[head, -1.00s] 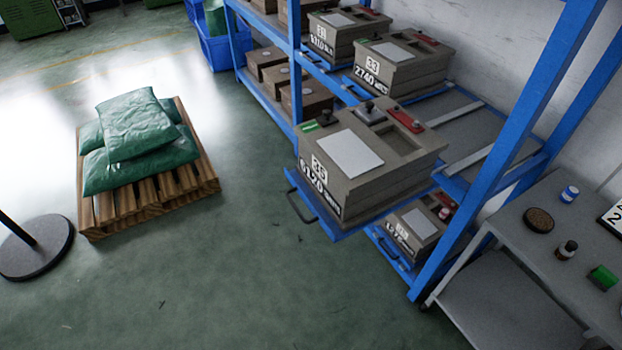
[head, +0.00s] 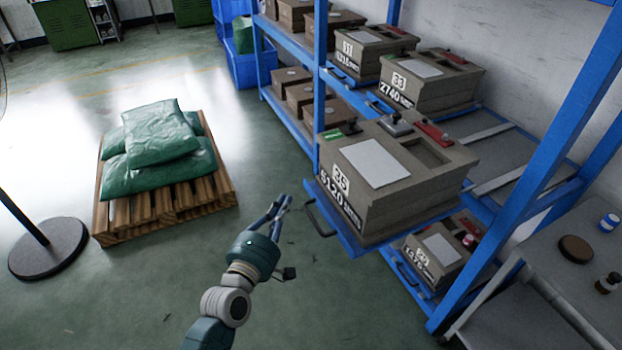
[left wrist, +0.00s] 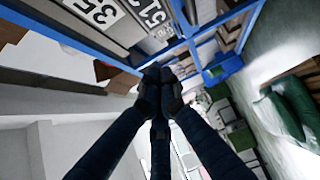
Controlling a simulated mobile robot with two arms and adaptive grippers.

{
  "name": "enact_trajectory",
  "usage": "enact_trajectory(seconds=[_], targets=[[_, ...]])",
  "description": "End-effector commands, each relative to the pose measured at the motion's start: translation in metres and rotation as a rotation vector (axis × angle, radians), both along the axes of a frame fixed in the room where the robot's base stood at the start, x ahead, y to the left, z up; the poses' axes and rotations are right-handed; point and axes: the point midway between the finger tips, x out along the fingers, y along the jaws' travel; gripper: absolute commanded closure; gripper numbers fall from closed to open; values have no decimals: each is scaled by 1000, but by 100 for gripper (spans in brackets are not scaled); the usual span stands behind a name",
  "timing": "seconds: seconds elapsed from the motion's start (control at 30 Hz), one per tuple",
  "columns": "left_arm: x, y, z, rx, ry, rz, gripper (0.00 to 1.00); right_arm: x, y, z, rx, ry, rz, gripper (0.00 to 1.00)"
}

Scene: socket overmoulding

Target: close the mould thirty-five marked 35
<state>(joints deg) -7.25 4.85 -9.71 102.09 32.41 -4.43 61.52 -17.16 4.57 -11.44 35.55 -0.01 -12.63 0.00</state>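Mould 35 (head: 400,202) is a grey-brown block marked 35 and 5120. It sits on a blue pull-out shelf (head: 352,246) that juts from the rack and has a dark front handle (head: 318,218). On its top are a white sheet (head: 375,162), a green tag, a grey knob piece (head: 397,124), a red lever (head: 433,133) and a dark recess. Its 35 label also shows in the left wrist view (left wrist: 97,10). My left gripper (head: 282,202) is left of the handle, apart from it. In the left wrist view its fingers (left wrist: 160,74) meet, with nothing between them. My right gripper is out of view.
The blue rack (head: 319,90) holds other moulds, including mould 33 (head: 432,88) behind and another below (head: 440,250). A grey table (head: 575,260) stands right. A pallet (head: 165,212) with green sacks (head: 160,150) is left. Floor between pallet and rack is clear.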

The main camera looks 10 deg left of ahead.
Motion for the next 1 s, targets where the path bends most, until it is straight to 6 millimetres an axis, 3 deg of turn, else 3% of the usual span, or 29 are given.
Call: enact_trajectory(seconds=[0.47, 0.7, 1.0], targets=[[93, -21, -4, 4, -1, 0, 100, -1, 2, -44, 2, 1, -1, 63], [108, -49, -2, 2, 2, 0, 100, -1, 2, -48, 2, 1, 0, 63], [112, -54, -2, 7, 3, 0, 100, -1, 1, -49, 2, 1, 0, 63]])
